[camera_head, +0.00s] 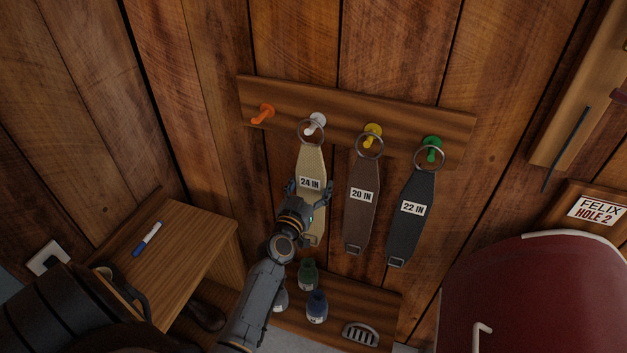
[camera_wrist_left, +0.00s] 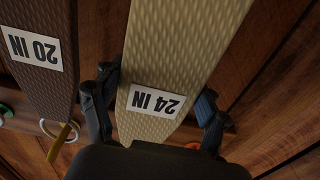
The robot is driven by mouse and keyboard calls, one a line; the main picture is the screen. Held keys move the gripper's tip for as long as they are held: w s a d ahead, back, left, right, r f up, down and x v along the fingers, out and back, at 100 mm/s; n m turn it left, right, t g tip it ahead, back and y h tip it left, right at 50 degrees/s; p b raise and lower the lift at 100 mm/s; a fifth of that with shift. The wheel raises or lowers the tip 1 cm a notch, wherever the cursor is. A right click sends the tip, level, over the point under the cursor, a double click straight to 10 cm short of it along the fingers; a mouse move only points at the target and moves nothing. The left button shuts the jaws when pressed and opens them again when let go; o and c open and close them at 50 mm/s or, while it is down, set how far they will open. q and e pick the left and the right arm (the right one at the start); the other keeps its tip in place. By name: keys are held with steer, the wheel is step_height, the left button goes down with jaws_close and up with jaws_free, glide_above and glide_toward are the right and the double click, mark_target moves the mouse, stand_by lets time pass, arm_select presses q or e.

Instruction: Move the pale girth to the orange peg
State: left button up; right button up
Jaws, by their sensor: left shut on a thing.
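The pale girth (camera_head: 311,163), labelled 24 IN, hangs by its ring around the white peg (camera_head: 317,121). The orange peg (camera_head: 263,114) is bare at the left end of the peg board. My left gripper (camera_head: 309,188) is shut on the pale girth around its label height. In the left wrist view the pale girth (camera_wrist_left: 178,60) lies between the two fingers of the gripper (camera_wrist_left: 156,108). The girth's lower part is partly hidden behind my gripper in the head view. My right gripper is not in view.
A brown 20 IN girth (camera_head: 360,215) hangs on the yellow peg (camera_head: 373,131), and a dark 22 IN girth (camera_head: 407,230) on the green peg (camera_head: 432,143). Bottles and a brush (camera_head: 360,335) sit on a low shelf. A wooden bench (camera_head: 195,255) holds a marker (camera_head: 147,238).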

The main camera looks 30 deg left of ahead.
arm_select(q)
steer(key=shift+v, duration=1.3)
steer(key=p+v, duration=0.1)
steer(key=v, duration=0.4)
steer(key=shift+s+r, duration=0.1)
steer(key=shift+s, duration=0.05)
stand_by(0.4)
